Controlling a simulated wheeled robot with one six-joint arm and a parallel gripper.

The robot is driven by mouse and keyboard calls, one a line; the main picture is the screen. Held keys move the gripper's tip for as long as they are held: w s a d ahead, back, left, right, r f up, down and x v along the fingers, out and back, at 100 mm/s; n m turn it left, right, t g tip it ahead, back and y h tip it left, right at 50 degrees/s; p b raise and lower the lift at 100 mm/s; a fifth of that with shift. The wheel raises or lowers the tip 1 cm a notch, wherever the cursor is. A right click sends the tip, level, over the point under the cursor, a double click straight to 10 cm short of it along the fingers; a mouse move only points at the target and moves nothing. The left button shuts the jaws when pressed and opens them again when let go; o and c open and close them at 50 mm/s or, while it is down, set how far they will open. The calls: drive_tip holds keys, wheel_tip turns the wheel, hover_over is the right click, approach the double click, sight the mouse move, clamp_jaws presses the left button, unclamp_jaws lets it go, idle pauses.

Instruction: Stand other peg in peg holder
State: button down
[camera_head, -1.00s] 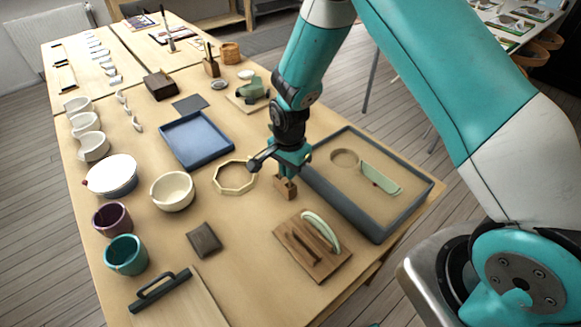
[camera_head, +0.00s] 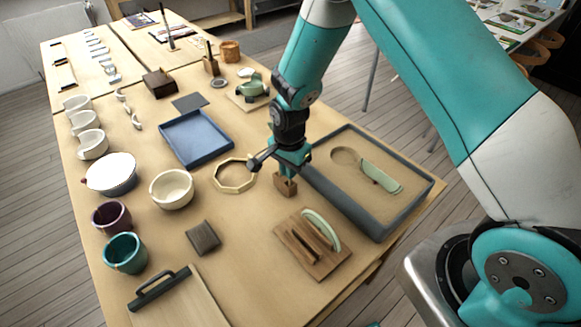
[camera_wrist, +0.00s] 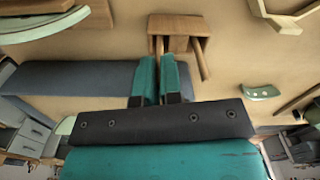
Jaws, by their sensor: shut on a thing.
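The peg holder is a small wooden block (camera_head: 286,188) on the table just left of the grey tray, below my gripper (camera_head: 287,172). In the wrist view the peg holder (camera_wrist: 181,24) lies beyond my fingertips. One slim wooden peg (camera_wrist: 201,62) stands in its right side, outside my fingers. My gripper (camera_wrist: 159,70) is shut on the other peg (camera_wrist: 159,45), which runs from between the fingers to the holder's left side. The fingers hide the near part of this peg. I cannot tell how deep it sits.
A grey-rimmed tray (camera_head: 345,205) with a pale green piece lies close on the right. A wooden board (camera_head: 296,258) with a pale green arched handle lies in front. An octagonal ring (camera_head: 234,189) and a blue tray (camera_head: 215,155) lie left. Bare table surrounds the dark square (camera_head: 203,237).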

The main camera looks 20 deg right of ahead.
drive_tip(key=shift+f, duration=0.1)
idle(0.3)
drive_tip(key=c, duration=0.7)
unclamp_jaws()
drive_tip(key=shift+c, duration=0.2)
drive_tip(key=shift+r+p, duration=2.15)
drive_tip(key=shift+r, duration=0.9)
